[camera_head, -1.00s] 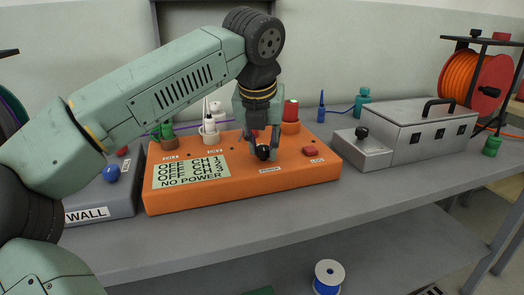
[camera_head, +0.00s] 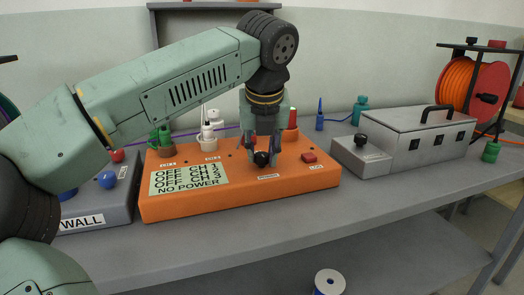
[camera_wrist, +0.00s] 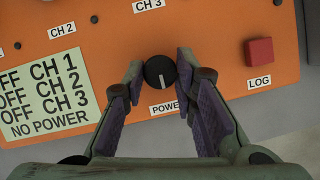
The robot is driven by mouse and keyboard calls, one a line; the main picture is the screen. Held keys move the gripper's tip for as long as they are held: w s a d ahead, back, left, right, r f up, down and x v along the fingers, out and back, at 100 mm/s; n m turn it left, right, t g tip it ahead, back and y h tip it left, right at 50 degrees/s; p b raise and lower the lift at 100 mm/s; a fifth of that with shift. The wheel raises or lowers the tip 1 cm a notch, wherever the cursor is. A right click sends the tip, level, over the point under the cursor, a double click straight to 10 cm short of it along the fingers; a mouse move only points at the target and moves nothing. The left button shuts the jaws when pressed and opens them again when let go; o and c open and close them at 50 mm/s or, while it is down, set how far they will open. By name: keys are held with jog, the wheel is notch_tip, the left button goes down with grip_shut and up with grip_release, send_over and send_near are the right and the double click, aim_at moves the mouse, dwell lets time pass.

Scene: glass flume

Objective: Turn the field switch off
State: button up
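No label reading "field" is legible. A round black knob (camera_wrist: 160,72) with a white pointer line sits on the orange console (camera_head: 235,192), above a POWER label (camera_wrist: 166,108). The pointer faces down toward that label in the wrist view. The knob also shows in the head view (camera_head: 261,159). My gripper (camera_wrist: 160,65) is open, with one fingertip on each side of the knob and little gap; contact is not clear. A display panel (camera_head: 188,179) on the console reads OFF for CH 1 and CH 3, the middle line likewise, and NO POWER.
A red LOG button (camera_wrist: 259,51) sits right of the knob. White, green and red fittings stand along the console's back. A grey WALL box (camera_head: 100,205) is at left. A metal box (camera_head: 420,140) and a small box with a black knob (camera_head: 361,140) are at right.

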jog(key=o, duration=0.5)
jog(key=shift+c, duration=0.2)
jog(key=v, duration=1.2)
jog(key=shift+s, duration=0.15)
